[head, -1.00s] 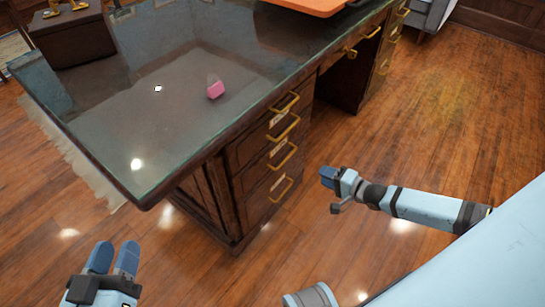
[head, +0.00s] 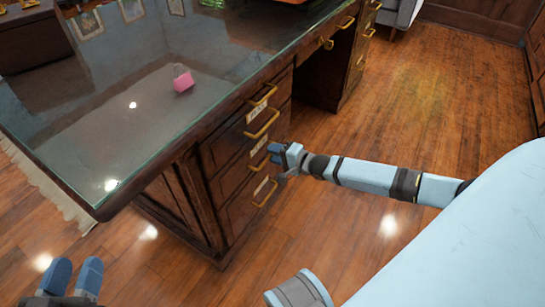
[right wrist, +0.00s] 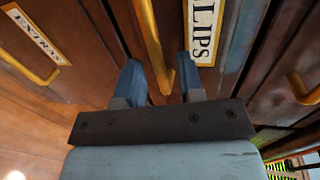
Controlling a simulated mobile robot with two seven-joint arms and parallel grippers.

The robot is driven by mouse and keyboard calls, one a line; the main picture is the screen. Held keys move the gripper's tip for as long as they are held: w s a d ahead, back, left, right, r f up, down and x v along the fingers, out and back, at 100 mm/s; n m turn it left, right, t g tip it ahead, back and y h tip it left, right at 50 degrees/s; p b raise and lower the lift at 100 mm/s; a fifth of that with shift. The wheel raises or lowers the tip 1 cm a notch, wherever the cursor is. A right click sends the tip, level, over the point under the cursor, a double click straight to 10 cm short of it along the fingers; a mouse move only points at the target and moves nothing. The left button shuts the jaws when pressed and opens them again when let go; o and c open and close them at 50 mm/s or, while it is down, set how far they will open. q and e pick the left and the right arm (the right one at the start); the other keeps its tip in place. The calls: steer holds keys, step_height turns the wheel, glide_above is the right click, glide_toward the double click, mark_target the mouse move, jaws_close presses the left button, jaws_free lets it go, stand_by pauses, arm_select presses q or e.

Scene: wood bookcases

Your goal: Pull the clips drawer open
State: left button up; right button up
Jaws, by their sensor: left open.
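The clips drawer (head: 235,167) is in the desk's drawer stack, one above the bottom, and looks closed. Its label, ending in "LIPS" (right wrist: 205,30), shows in the right wrist view beside a brass bar handle (right wrist: 150,42). My right gripper (head: 275,153) is at this drawer's front. In the right wrist view its two blue fingers (right wrist: 160,82) are apart, with the handle running between them; I see a gap on both sides and cannot tell contact. My left gripper (head: 73,277) is open and empty at the lower left, away from the desk.
The "EXTRAS" drawer (right wrist: 35,35) is below, with its own handle (head: 265,192). Other brass-handled drawers are above. The glass desk top (head: 130,140) overhangs the stack and carries a pink object (head: 183,83). Wood floor (head: 400,105) to the right is clear.

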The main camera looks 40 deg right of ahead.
arm_select(q)
steer(key=shift+w+a, duration=0.1)
arm_select(e)
steer(key=shift+w+a+f, duration=0.1)
steer(key=shift+w+a, duration=0.1)
steer(key=shift+w, duration=0.35)
jaws_close()
arm_select(q)
steer(key=shift+r, duration=0.2)
arm_select(e)
steer(key=shift+s, duration=0.15)
